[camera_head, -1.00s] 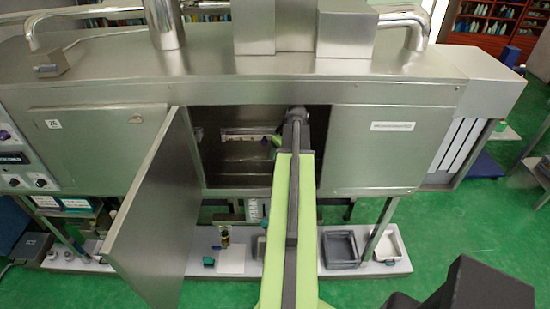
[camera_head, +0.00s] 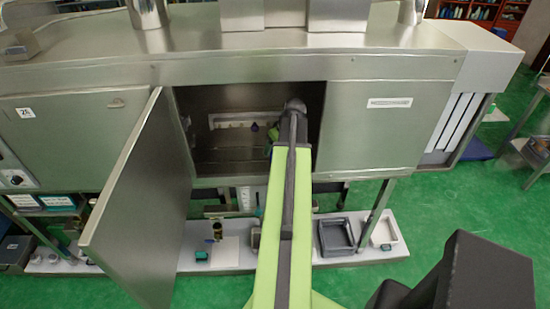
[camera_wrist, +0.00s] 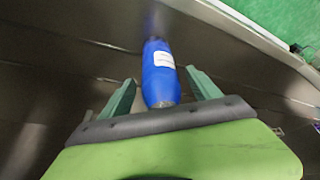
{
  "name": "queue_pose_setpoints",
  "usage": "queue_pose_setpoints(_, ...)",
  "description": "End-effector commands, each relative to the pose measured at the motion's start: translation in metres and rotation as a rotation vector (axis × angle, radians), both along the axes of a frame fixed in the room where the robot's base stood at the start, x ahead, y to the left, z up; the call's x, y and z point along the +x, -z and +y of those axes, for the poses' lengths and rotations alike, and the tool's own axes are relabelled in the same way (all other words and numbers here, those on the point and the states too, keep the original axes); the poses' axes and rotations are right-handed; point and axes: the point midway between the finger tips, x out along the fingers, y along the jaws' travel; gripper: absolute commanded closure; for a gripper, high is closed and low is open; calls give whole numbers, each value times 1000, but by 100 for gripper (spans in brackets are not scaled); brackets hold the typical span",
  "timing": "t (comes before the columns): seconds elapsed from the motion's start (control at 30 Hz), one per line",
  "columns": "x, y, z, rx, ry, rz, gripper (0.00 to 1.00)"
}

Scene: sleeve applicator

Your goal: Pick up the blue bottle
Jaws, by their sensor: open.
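In the wrist view the blue bottle (camera_wrist: 159,75) has a white label and lies between the two green fingers of my gripper (camera_wrist: 160,90), near its palm. The fingers stand apart from the bottle on both sides, so the gripper is open. The bottle's far end runs into a blurred dark area. In the head view my arm reaches into the open compartment of the steel machine, and my gripper (camera_head: 273,135) shows only partly beside the arm. A small dark blue patch (camera_head: 255,127) shows inside, perhaps the bottle.
The steel door (camera_head: 140,205) stands open on the left of the compartment. The closed panel (camera_head: 375,130) is to the right. A lower shelf holds a grey tray (camera_head: 337,236), a white tray (camera_head: 386,232) and a brass-coloured fitting (camera_head: 217,231).

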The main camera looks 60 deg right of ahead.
Motion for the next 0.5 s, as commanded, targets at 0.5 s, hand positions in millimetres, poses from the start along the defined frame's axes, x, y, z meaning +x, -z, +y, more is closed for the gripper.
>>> queue_pose_setpoints(0.5, 4, 7, 0, 0, -2, 0, 61)
